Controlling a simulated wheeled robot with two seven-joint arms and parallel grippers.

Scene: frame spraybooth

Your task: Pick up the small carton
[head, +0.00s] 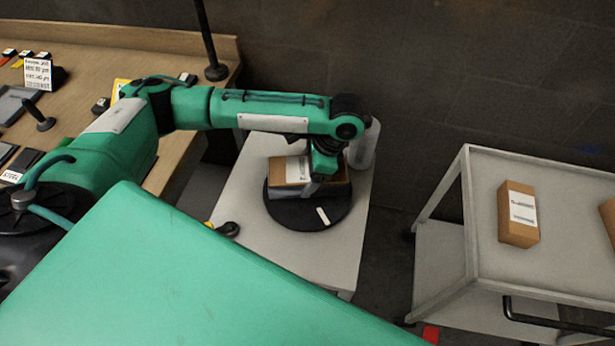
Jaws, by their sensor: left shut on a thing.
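A small brown carton (287,170) with a white label is above a round black turntable (320,214) on the white table. Its right part is partly hidden by my left gripper (314,186). My left gripper reaches down from above and is shut on this carton. A grey shape shows just below the carton; I cannot tell whether the carton touches it. Another brown carton (518,222) with white labels stands upright on the grey cart at the right. My right gripper is not in view.
The grey cart (567,180) also carries part of another brown box (608,216) at the right edge. A whitish cylinder (365,145) stands behind the gripper. The wooden desk (150,55) at the left holds several small items.

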